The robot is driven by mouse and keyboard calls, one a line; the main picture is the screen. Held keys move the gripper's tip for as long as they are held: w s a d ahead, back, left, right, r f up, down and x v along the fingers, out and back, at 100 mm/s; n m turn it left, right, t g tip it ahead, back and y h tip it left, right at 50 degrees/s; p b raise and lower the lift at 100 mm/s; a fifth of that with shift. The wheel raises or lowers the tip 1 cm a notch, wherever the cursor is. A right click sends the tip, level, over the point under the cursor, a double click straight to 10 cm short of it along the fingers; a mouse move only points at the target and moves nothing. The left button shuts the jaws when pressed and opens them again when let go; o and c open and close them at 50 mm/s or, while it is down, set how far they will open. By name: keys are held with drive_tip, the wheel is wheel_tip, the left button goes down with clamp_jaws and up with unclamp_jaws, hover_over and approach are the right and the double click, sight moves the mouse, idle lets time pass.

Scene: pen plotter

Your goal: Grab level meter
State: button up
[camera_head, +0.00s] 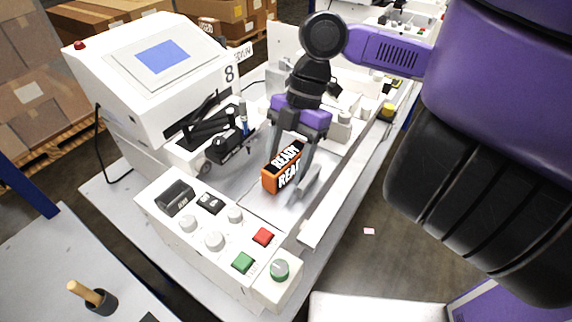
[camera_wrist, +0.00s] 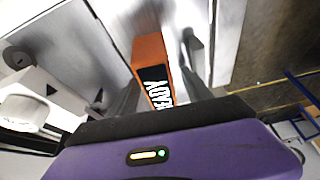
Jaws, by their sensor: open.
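The level meter seems to be the small orange box (camera_head: 270,180) with a black face and white "READY" lettering. It rests on the light metal bed of the plotter in the head view. My gripper (camera_head: 294,182) is lowered over it from above, with one finger on each side of it. The box also shows in the wrist view (camera_wrist: 150,62), between the two fingers (camera_wrist: 160,85). The fingers are open, and a gap shows on the right side of the box. The gripper's palm hides the near end of the box in the wrist view.
A control panel (camera_head: 205,262) with knobs, a red button (camera_head: 263,236) and a green button (camera_head: 243,263) lies in front. The black pen carriage (camera_head: 228,148) is close on the left. A white plotter housing (camera_head: 150,85) with a screen stands behind it. A raised rail runs along the right.

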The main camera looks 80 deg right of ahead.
clamp_jaws()
drive_tip(key=shift+r, duration=0.15)
idle(0.4)
